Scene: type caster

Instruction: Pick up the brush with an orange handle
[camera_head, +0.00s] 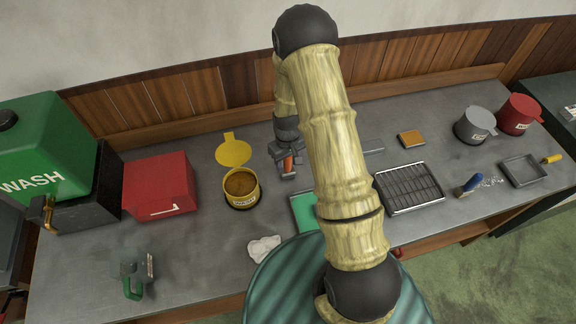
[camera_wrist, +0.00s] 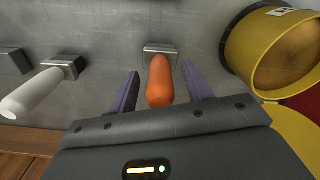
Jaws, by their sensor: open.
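The brush with an orange handle (camera_wrist: 160,82) is in the middle of the wrist view. Its handle points toward the camera, and a grey block-like end (camera_wrist: 161,50) shows beyond it. My gripper (camera_wrist: 161,70) is open, with one dark purple finger on each side of the orange handle. Narrow gaps show between the handle and both fingers. In the head view the orange handle (camera_head: 287,163) shows small at my gripper, left of my arm, near the back of the grey bench. My gripper partly hides the brush there.
A similar tool with a white handle (camera_wrist: 38,92) lies left of the brush in the wrist view. A yellow tin (camera_wrist: 262,50) stands close on the right; in the head view this tin (camera_head: 241,199) has its lid open. A red box (camera_head: 160,187) stands farther left.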

